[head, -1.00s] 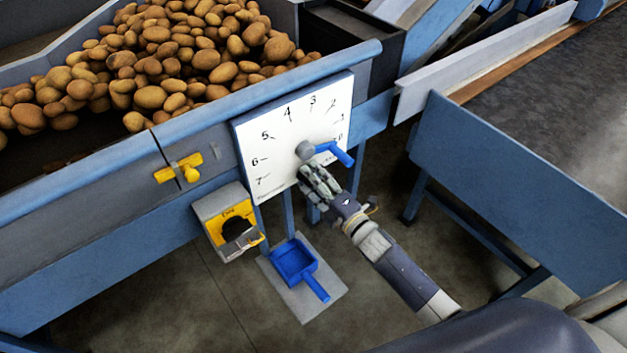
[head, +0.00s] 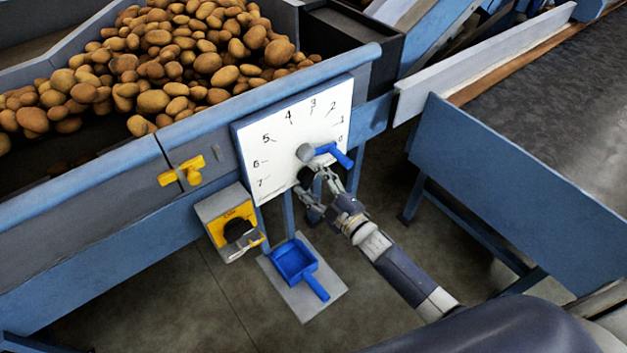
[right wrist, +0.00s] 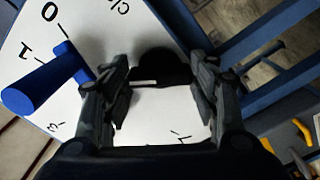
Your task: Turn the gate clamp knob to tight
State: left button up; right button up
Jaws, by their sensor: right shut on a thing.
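The gate clamp knob is a round black knob (head: 306,177) on the lower part of a white scale plate (head: 258,125), just below the blue crank handle (head: 335,155). My right gripper (head: 315,185) is at the knob from below right. In the right wrist view the black knob (right wrist: 162,68) sits between the two fingers, with a short white mark on its near edge. The gripper is shut on it. Part of the knob is hidden by the fingers. My left gripper is not in view.
The blue crank also shows close beside one finger in the right wrist view (right wrist: 40,88). A yellow latch (head: 182,172) and a yellow switch box (head: 232,222) are to the left. A blue scoop (head: 297,263) lies below. Potatoes (head: 160,60) fill the hopper above.

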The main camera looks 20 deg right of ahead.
jog(key=m, duration=0.5)
jog(key=shift+m+p, duration=0.3)
jog(key=shift+p, duration=0.1)
jog(key=m, duration=0.5)
dwell(0.4)
jog(key=o, duration=1.1)
jog(key=shift+c, duration=0.2)
jog(key=v, duration=1.2)
